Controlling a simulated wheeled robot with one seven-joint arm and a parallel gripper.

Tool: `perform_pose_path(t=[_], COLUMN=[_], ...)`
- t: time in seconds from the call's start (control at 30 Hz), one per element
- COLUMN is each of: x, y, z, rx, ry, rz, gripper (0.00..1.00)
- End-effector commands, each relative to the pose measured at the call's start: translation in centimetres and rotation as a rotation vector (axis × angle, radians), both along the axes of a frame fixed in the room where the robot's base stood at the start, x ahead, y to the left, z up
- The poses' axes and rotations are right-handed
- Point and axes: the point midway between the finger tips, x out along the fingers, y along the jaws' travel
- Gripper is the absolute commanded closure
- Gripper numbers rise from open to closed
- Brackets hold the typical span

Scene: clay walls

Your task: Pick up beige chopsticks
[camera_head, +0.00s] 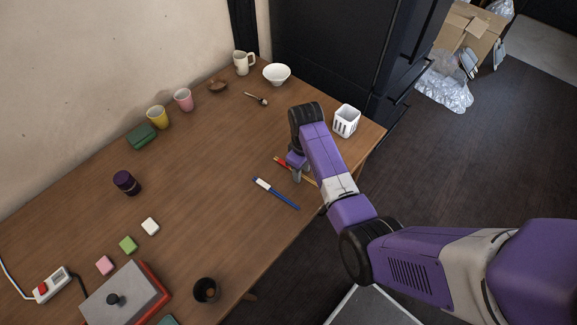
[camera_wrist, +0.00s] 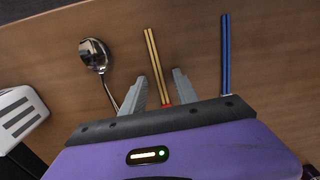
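The beige chopsticks (camera_wrist: 153,58), a pair with red ends, lie side by side on the wooden table. In the wrist view they run between the two grey fingers of my gripper (camera_wrist: 161,92). The fingers are spread, with a gap to the chopsticks on each side. In the head view my gripper (camera_head: 298,171) is over the chopsticks (camera_head: 281,162) near the table's right edge and partly covers them. Whether the fingertips touch the table is unclear.
Blue chopsticks (camera_wrist: 225,58) lie to the right in the wrist view, and a metal spoon (camera_wrist: 96,57) to the left. A white slotted basket (camera_head: 346,121) stands nearby. Cups, a bowl (camera_head: 276,74) and a dark jar (camera_head: 126,182) are farther off. The table's middle is clear.

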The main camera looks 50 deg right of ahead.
Motion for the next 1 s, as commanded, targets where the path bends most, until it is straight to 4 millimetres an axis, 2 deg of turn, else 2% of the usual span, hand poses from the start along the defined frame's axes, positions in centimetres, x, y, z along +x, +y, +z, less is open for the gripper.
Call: perform_pose_path(t=[0.03, 0.2, 0.23, 0.73, 0.87, 1.0], x=[0.0, 0.0, 0.0, 0.1, 0.1, 0.2], y=[0.0, 0.0, 0.0, 0.0, -0.1, -0.1], z=[-0.1, 0.0, 0.0, 0.5, 2.0, 5.2], rx=[0.0, 0.0, 0.0, -0.001, -0.002, -0.002], ry=[0.0, 0.0, 0.0, -0.001, -0.003, -0.005], rz=[0.0, 0.0, 0.0, 0.0, 0.0, 0.0], gripper=[0.64, 0.97, 1.0, 1.0, 1.0, 1.0])
